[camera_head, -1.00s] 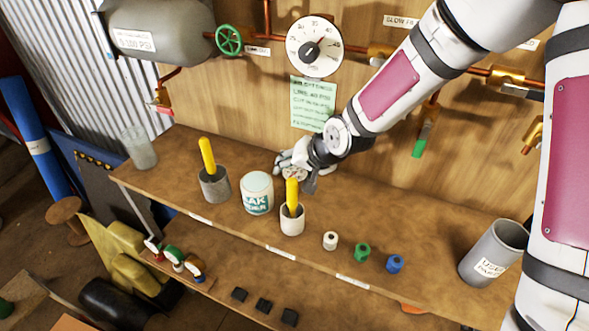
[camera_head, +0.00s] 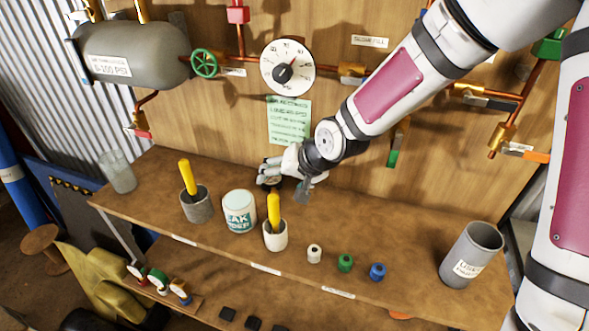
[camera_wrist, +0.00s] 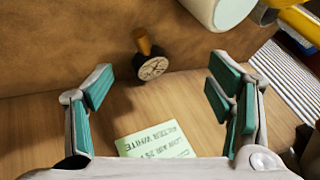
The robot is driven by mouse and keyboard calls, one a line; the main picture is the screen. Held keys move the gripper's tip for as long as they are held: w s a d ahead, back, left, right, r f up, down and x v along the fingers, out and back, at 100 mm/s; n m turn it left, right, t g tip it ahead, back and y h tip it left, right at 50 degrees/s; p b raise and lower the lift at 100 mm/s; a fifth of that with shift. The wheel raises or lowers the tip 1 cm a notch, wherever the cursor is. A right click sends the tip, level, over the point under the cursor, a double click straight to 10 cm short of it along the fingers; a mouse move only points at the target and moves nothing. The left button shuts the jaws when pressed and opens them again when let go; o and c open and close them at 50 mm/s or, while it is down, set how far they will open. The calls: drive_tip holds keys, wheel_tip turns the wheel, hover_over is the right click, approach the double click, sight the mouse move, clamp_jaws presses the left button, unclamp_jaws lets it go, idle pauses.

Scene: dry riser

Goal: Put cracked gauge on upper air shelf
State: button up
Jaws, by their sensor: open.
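A small dark-rimmed gauge (camera_wrist: 152,68) with a pale dial and a brass stem shows in the wrist view, resting on the brown shelf surface. Whether its glass is cracked is too small to tell. My gripper (camera_wrist: 165,95) is open, its green-padded fingers spread wide; the gauge appears beyond the fingertips, between them and untouched. In the head view, my gripper (camera_head: 280,175) is low over the back of the upper wooden shelf (camera_head: 360,230), near the wall, and largely hides the gauge. The shelf-edge labels are unreadable.
A lidded white tin (camera_head: 239,212), two cups with yellow handles (camera_head: 197,205) (camera_head: 275,236), small coloured fittings (camera_head: 345,262) and a grey bin (camera_head: 470,255) stand on the shelf. A green card (camera_head: 289,120) and large dial (camera_head: 287,67) are on the wall.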

drive_tip(key=p+v, duration=0.2)
drive_tip(key=v, duration=0.5)
drive_tip(key=shift+f, duration=0.1)
drive_tip(key=s+d+r+n+h, duration=0.1)
drive_tip(key=s+d+r+h, duration=0.2)
drive_tip(key=s+d+r, duration=0.3)
drive_tip(key=s+d+r+h, duration=0.3)
drive_tip(key=s+d, duration=0.1)
drive_tip(key=d, duration=0.4)
drive_tip(key=s+d+r, duration=0.2)
drive_tip(key=s+r, duration=0.1)
drive_tip(key=s, duration=0.5)
drive_tip(key=s+d+r, duration=0.2)
drive_tip(key=s+r, duration=0.2)
drive_tip(key=s, duration=0.3)
drive_tip(key=shift+s+r+y, duration=0.2)
drive_tip(key=shift+s+y, duration=0.15)
drive_tip(key=shift+y, duration=0.05)
